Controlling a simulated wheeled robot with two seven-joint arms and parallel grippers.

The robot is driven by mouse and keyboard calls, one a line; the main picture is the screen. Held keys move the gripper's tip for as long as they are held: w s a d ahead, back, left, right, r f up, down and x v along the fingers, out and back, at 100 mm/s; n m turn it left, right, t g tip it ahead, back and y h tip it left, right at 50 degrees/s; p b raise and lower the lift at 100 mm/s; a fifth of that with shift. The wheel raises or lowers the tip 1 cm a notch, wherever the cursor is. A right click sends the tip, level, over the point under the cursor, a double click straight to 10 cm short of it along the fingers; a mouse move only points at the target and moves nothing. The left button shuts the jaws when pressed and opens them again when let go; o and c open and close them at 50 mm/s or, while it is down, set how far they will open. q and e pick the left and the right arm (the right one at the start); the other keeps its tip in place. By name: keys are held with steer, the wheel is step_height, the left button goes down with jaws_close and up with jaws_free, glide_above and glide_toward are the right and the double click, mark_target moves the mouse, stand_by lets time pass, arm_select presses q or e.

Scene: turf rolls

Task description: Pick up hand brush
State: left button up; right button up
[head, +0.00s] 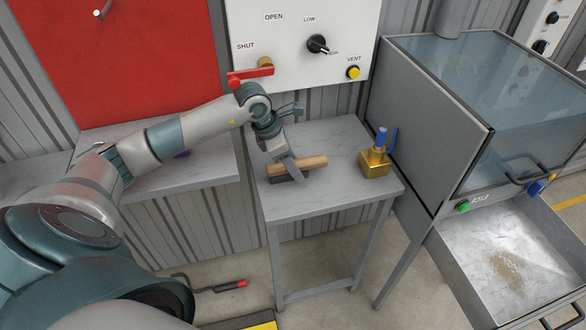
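The hand brush (312,162) lies on a small grey table (330,190). It has a light wooden body or handle, with a dark part, seemingly bristles, along its lower left. My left gripper (293,172) reaches down over the brush from above. One finger shows in front of the brush's left-middle part and overlaps it. The other finger is hidden, so I cannot tell whether the gripper is closed on the brush. My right gripper is out of view.
A brass block with a blue top (375,160) stands on the table's right side. A glass-topped cabinet (450,110) with an open metal drawer (520,250) is at right. Behind is a white panel (290,35) with a red lever (250,76).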

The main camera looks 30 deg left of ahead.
arm_select(q)
steer(key=shift+f+b, duration=0.25)
steer(key=shift+b, duration=0.15)
stand_by(0.3)
steer(key=c, duration=1.2)
